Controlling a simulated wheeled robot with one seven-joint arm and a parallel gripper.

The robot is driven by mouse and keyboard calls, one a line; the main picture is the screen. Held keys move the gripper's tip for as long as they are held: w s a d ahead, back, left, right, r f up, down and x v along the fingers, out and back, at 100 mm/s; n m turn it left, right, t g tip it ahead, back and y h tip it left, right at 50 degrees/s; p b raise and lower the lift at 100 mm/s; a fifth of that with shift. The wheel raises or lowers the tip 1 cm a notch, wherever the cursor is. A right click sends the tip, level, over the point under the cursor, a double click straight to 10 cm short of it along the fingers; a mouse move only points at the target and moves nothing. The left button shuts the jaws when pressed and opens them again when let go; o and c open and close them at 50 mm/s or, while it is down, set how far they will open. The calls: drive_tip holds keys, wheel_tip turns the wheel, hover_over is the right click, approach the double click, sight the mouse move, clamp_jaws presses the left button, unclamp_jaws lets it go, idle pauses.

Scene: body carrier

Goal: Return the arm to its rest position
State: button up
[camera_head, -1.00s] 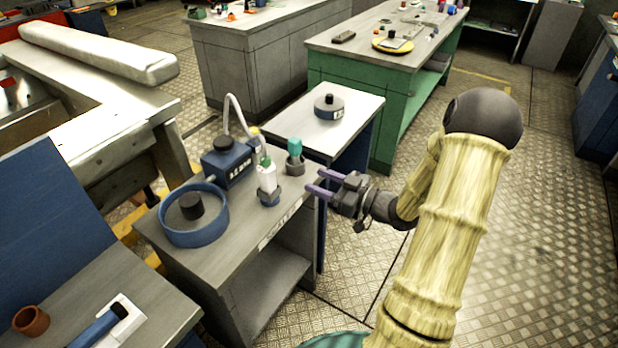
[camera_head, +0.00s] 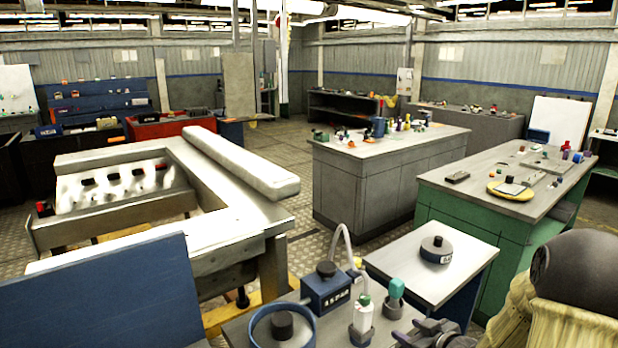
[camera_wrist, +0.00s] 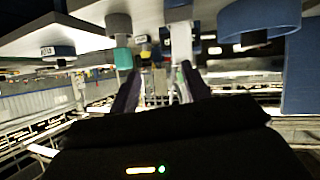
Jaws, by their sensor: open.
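My gripper (camera_head: 428,335) shows at the bottom edge of the head view, with its fingers partly cut off by the frame. In the wrist view my gripper (camera_wrist: 160,88) has its two purple fingers apart with nothing between them. It is beside the small bench that holds a white bottle with a green cap (camera_head: 363,314), a teal-topped bottle (camera_head: 396,292) and a blue box (camera_head: 327,290). The pale sleeve and dark joint of my arm fill the lower right corner of the head view.
A blue ring-shaped dish (camera_head: 262,330) stands on the same bench. A small table (camera_head: 400,262) with a round dark weight (camera_head: 436,250) is behind it. A green workbench (camera_head: 470,226) stands at the right, a grey one (camera_head: 350,185) at the back. Open floor lies between the benches.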

drive_tip(key=s+a+r+m+g+h+p, duration=0.2)
drive_tip(key=s+a+r+m+g, duration=0.1)
drive_tip(key=s, duration=0.6)
drive_tip(key=s+a+r+m+g+h+p, duration=0.2)
drive_tip(key=s+a+g, duration=0.3)
drive_tip(key=s, duration=0.4)
drive_tip(key=shift+s+a+r+m+g+h, duration=0.3)
drive_tip(key=shift+s+a+r+m+g, duration=0.1)
drive_tip(key=shift+a+r, duration=0.15)
